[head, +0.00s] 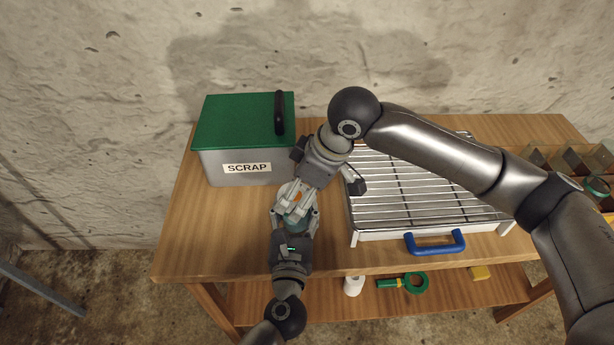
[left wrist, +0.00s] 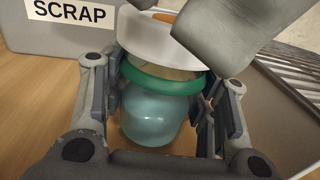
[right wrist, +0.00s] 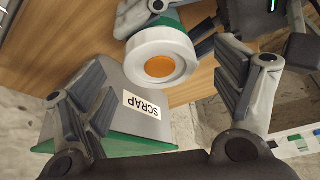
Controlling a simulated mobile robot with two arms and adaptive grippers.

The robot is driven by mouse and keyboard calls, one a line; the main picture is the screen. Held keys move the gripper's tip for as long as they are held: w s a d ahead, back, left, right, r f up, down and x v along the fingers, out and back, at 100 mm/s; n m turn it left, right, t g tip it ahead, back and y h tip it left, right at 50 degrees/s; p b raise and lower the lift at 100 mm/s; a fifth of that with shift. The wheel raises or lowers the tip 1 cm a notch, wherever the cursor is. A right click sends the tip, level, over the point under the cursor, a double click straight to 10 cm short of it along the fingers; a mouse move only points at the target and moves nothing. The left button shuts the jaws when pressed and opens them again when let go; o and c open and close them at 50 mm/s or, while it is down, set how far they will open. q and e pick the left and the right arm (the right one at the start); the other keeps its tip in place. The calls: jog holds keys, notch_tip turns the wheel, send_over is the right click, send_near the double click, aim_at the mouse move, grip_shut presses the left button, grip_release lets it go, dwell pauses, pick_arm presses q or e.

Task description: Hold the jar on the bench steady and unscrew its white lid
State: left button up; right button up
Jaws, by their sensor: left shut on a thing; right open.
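The jar has a pale blue glass body (left wrist: 150,115), a green band (left wrist: 150,80) and a white lid (left wrist: 150,40) on top with an orange disc in its centre. My left gripper (head: 295,222) is shut on the jar's sides from the front, near the bench's front edge; its pads show on both sides of the jar in the left wrist view. My right gripper (right wrist: 165,80) is open, its fingers spread, with the lid (right wrist: 136,62) in view between and beyond them.
A grey SCRAP bin (head: 225,178) with a green lid stands behind and left of the jar. A wire rack tray (head: 375,236) with a blue handle is close on the right. A divided wooden box (head: 540,158) is at the far right. Bare bench lies left of the jar.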

jog(key=shift+w+a+f, duration=0.1)
jog(key=shift+a+f, duration=0.05)
jog(key=shift+f, duration=0.2)
jog(key=shift+c, duration=0.3)
jog(key=c, duration=1.1)
jog(key=n+g, duration=0.1)
jog(key=n, duration=0.2)
jog(key=shift+w, duration=0.1)
jog(key=shift+c, duration=0.3)
jog(key=shift+n+g, duration=0.4)
jog(key=shift+n, duration=0.4)
jog(key=n+g, duration=0.1)
jog(key=n, duration=0.2)
jog(key=shift+w, duration=0.15)
jog(key=shift+n+g, duration=0.3)
jog(key=shift+n, duration=0.5)
